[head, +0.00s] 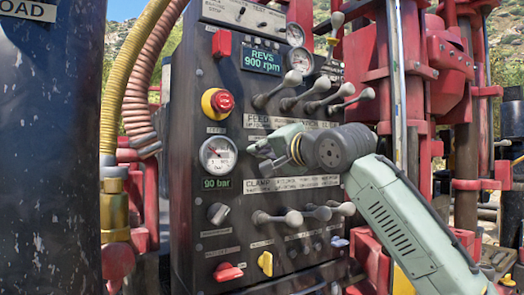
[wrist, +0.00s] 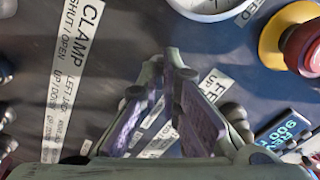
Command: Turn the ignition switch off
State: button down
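A dark control panel (head: 290,185) carries several knobs, levers and gauges. Its lower left has a grey rotary knob (head: 217,213), a red switch (head: 227,271) and a yellow switch (head: 265,262). Their small labels are unreadable, so I cannot tell which is the ignition switch. My gripper (head: 258,157) is in front of the panel, right of the pressure gauge (head: 217,155) and above and right of these switches. Its fingers stand apart with nothing between them. In the wrist view its fingers (wrist: 178,62) point at the panel near the CLAMP label (wrist: 84,35).
A red emergency stop (head: 221,102) on a yellow base sits above the gauge. Rows of levers (head: 305,92) lie above and below my gripper. Hoses (head: 150,65) run along the panel's left side. Red machinery (head: 440,90) stands to the right.

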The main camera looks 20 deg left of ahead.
jog(key=shift+n+p, duration=0.3)
jog(key=n+p, duration=0.4)
jog(key=n, duration=0.7)
dwell(0.5)
jog(key=shift+f+n, duration=0.1)
jog(key=shift+n, duration=0.2)
jog(key=c, duration=1.8)
grip_release()
